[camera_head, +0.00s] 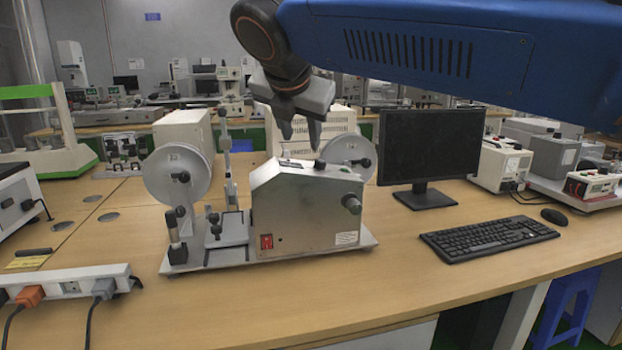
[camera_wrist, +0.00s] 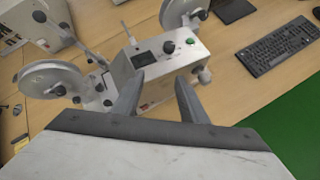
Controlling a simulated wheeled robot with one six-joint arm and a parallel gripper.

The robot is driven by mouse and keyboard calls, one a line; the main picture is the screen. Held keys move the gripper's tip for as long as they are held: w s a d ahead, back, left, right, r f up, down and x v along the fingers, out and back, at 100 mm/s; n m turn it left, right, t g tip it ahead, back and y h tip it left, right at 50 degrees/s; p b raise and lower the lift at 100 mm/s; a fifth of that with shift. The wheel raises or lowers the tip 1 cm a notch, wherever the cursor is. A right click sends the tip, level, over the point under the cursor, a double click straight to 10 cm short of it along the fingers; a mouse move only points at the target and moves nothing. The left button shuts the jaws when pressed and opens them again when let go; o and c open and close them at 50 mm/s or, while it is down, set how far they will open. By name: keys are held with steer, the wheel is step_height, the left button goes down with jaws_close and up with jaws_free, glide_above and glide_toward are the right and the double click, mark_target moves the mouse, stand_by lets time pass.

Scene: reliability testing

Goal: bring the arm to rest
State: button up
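My gripper (camera_head: 301,134) hangs from my blue arm above the grey test machine (camera_head: 300,215) in the head view. Its two fingers are spread apart with nothing between them. In the wrist view, my gripper (camera_wrist: 156,98) also shows open and empty, with the machine's top panel (camera_wrist: 160,58) beyond the fingertips. The fingertips look close to the machine's top, but I cannot tell the exact gap. The machine has two round reels, a red switch and a side knob.
A monitor (camera_head: 430,150), a keyboard (camera_head: 489,238) and a mouse (camera_head: 554,216) are to the right on the wooden table (camera_head: 400,290). A power strip (camera_head: 70,287) with plugs lies at front left. Boxed instruments (camera_head: 500,163) stand at the right. The table's front right is clear.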

steer(key=s+d+f+m+g, duration=0.2)
steer(key=s+d+f+m, duration=0.2)
steer(key=d+f+m, duration=0.55)
steer(key=s+d+f+m+g, duration=0.1)
steer(key=s+d+f+m, duration=0.4)
steer(key=d, duration=0.7)
steer(key=s+d+f+m, duration=0.4)
steer(key=s+f+m, duration=0.3)
steer(key=f, duration=0.3)
steer(key=s+d+f+m+g+y, duration=0.1)
steer(key=s+d+f+m, duration=0.4)
steer(key=s+f+m, duration=0.2)
step_height(320, 180, down, 3)
steer(key=shift+s+d+f+m, duration=0.1)
steer(key=shift+s+d+m, duration=0.15)
steer(key=shift+m, duration=1)
